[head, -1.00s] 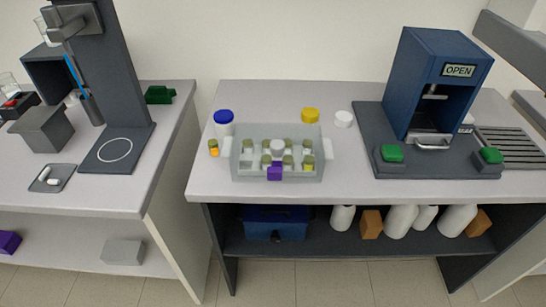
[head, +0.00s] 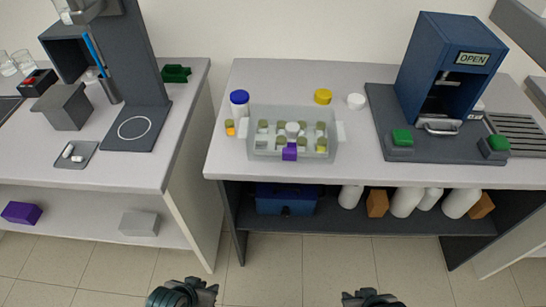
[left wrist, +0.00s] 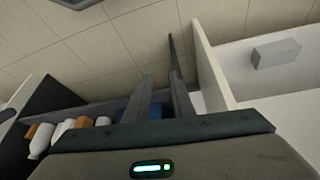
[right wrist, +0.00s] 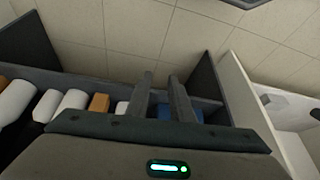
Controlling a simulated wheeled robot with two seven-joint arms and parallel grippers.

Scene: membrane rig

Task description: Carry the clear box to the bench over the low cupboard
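The clear box (head: 265,154) is a see-through tray with pale handles at its left and right ends. It stands upright on the right-hand bench (head: 225,165), holding several small capped vials, with a purple block (head: 290,153) at its front. My left gripper (head: 190,290) and right gripper (head: 372,297) show at the bottom edge of the head view, well short of the box and apart from it. In the left wrist view (left wrist: 160,90) and right wrist view (right wrist: 160,90) the fingers are apart with nothing between them. No low cupboard can be clearly told.
A blue-capped bottle (head: 239,104), a yellow cap (head: 323,97) and a white cap (head: 356,101) stand around the box. A blue press (head: 442,70) is to its right. A shelf below holds a blue case (head: 286,199) and white bottles. The left bench (head: 120,172) is separated by a gap.

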